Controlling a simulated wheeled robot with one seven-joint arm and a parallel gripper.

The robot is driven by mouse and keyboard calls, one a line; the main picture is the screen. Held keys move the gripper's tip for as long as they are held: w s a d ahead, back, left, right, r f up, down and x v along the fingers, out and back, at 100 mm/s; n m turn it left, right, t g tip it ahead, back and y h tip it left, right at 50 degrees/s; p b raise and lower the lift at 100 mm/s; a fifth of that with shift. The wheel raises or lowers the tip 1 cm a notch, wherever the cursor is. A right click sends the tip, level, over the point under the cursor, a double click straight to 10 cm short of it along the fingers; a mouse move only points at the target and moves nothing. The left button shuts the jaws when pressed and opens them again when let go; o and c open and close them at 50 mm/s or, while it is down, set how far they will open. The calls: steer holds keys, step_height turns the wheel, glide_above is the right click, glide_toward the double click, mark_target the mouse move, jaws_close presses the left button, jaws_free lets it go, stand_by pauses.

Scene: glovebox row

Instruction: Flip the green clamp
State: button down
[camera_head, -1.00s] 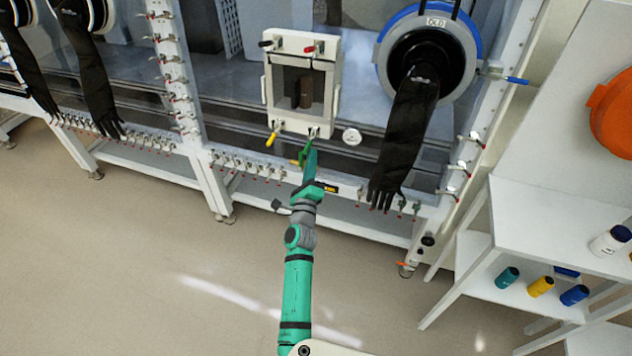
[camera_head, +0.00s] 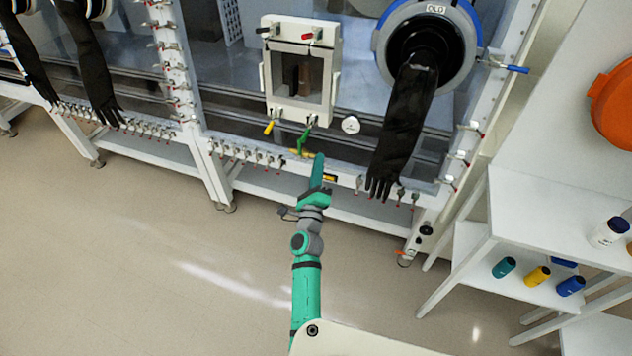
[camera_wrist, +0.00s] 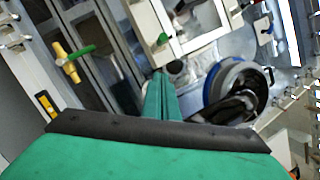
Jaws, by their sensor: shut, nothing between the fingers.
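The green clamp (camera_head: 304,137) is at the lower right of a white-framed door (camera_head: 294,113) on the glovebox front. Its handle hangs down and slants left, close to a yellow fitting (camera_head: 300,153). My gripper (camera_head: 319,157) is shut and empty, a little below and right of the clamp, with a small gap in the picture. In the wrist view my gripper's fingers (camera_wrist: 162,78) are together. A green lever at a yellow fitting (camera_wrist: 68,63) shows to their left there; I cannot tell whether that lever is the clamp.
A yellow clamp (camera_head: 269,128) hangs at the door's lower left; red and black ones sit on top. A black glove (camera_head: 405,125) hangs to the right of my gripper. A white shelf (camera_head: 530,215) with bottles stands at the right. The floor in front is clear.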

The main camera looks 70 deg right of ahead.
steer(key=v, duration=0.6)
steer(key=shift+a+r, duration=0.25)
steer(key=shift+r, duration=0.1)
stand_by(0.5)
steer(key=shift+s, duration=0.1)
stand_by(0.4)
steer(key=w+a+r+n+t+y, duration=0.1)
steer(key=w+a+r+n+t, duration=0.35)
steer(key=a+n+t, duration=0.5)
steer(key=w+a+f+n+t+y, duration=0.25)
steer(key=a+n+y, duration=0.25)
steer(key=a+n, duration=0.3)
steer(key=w+a+f+n+t+y, duration=0.1)
steer(key=a+n+t+y, duration=0.25)
steer(key=a+n, duration=0.4)
steer(key=s+a+f+n+g+y, duration=0.1)
steer(key=s+a+n+y, duration=0.2)
steer(key=a, duration=0.8)
steer(key=s+a+f+n+g+y, duration=0.1)
steer(key=s+a+n+y, duration=0.3)
steer(key=a, duration=0.8)
steer(key=s+a+f+n+g+y, duration=0.1)
steer(key=s+a+n+y, duration=0.3)
steer(key=a, duration=0.8)
steer(key=s+f+n, duration=0.1)
steer(key=s+n, duration=0.1)
steer(key=n, duration=0.2)
steer(key=shift+s, duration=0.35)
